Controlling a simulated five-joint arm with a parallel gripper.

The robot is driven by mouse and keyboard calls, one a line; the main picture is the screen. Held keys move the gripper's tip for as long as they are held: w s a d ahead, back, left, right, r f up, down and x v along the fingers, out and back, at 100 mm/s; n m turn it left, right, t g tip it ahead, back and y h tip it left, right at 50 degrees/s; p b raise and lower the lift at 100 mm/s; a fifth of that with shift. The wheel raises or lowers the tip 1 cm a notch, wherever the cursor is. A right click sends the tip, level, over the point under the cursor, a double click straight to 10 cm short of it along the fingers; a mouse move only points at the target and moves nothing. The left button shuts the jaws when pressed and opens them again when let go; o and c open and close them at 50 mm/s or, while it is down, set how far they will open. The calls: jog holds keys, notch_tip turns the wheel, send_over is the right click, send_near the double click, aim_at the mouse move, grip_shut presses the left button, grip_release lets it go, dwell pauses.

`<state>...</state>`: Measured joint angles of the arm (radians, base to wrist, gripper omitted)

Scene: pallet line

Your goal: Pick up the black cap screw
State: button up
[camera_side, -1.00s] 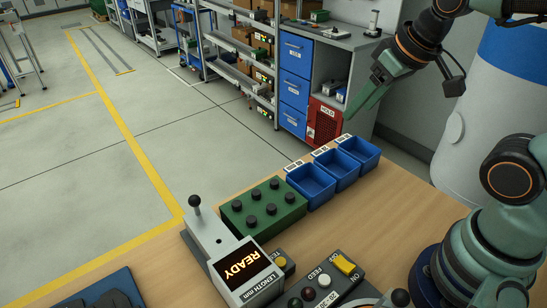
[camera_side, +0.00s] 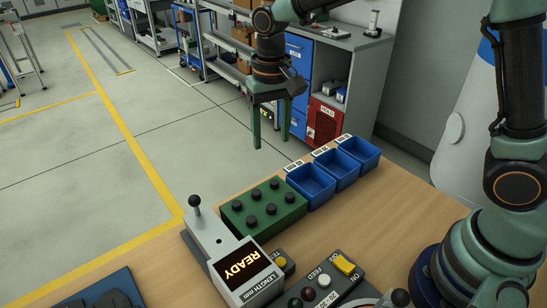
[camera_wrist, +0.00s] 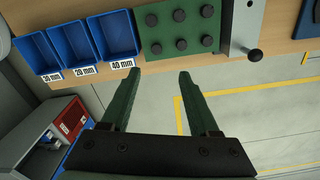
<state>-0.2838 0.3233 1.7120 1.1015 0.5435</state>
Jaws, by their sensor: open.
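Several black cap screws stand upright in a green block (camera_side: 233,220) on the wooden table; one black cap screw (camera_side: 270,208) is near the middle of its front row. In the wrist view the green block (camera_wrist: 194,44) is at the top, with black cap screw heads (camera_wrist: 179,15) on it. My gripper (camera_side: 271,142) is in the air above and behind the block, fingers pointing down, apart from every screw. In the wrist view my gripper (camera_wrist: 160,75) is open and empty, with its fingertips below the block in the picture.
Three blue bins (camera_side: 311,182) stand right of the block, labelled 20 mm, 40 mm and another size in the wrist view. A grey length gauge (camera_side: 213,236) reading READY is at the block's front left. A button panel (camera_side: 324,283) is nearer. The table's right side (camera_side: 400,215) is clear.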

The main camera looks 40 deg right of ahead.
send_over(274, 181)
jog(key=f, duration=0.7)
jog(key=shift+a, duration=0.35)
jog(key=f, duration=0.4)
jog(key=shift+s+d, duration=0.15)
jog(key=shift+d, duration=0.2)
jog(key=shift+f, duration=0.6)
grip_shut()
